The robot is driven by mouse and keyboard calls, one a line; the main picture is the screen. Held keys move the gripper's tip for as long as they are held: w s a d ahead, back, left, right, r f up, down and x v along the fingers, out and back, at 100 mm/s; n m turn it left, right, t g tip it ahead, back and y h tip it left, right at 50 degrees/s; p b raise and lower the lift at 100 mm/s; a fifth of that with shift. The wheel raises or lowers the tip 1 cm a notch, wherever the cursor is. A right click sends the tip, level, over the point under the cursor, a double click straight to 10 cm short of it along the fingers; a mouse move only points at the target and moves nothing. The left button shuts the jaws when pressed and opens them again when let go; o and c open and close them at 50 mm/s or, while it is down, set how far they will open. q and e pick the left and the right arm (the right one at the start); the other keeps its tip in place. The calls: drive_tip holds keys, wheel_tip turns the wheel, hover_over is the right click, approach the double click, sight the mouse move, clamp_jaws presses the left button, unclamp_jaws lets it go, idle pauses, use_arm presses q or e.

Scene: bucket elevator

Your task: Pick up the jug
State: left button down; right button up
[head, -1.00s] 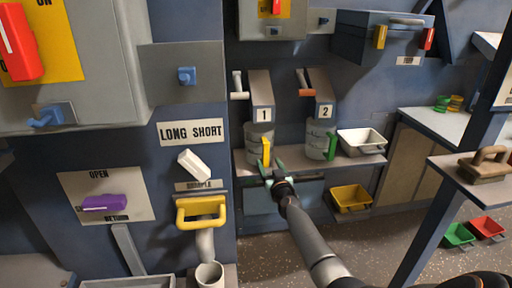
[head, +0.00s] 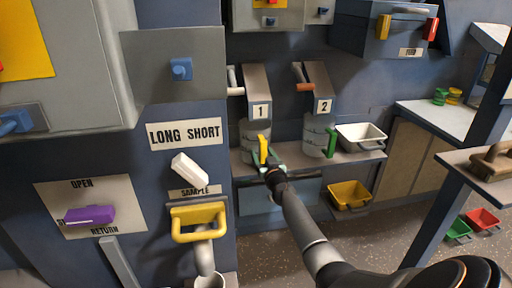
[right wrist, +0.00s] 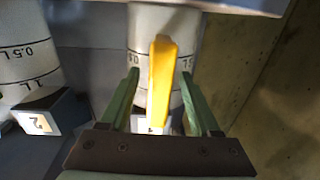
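A clear jug with grey marks (head: 250,132) stands on the shelf under the spout labelled 1. Its yellow handle (head: 263,150) faces me. My right gripper (head: 266,160) is at this handle. In the right wrist view, where the picture is turned over, the open fingers (right wrist: 160,75) stand on either side of the yellow handle (right wrist: 160,95), with gaps visible. A second jug (head: 317,132), with a green handle (head: 331,143), stands under the spout labelled 2. My left gripper is not in view.
A white tray (head: 360,136) sits on the shelf (head: 350,158) right of the second jug. A yellow bin (head: 349,195) is below. The spouts hang close above the jugs. A yellow sample handle (head: 198,235) and grey panels stand to the left.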

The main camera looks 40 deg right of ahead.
clamp_jaws()
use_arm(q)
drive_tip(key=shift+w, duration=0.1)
use_arm(e)
drive_tip(key=shift+r, duration=0.15)
idle(0.6)
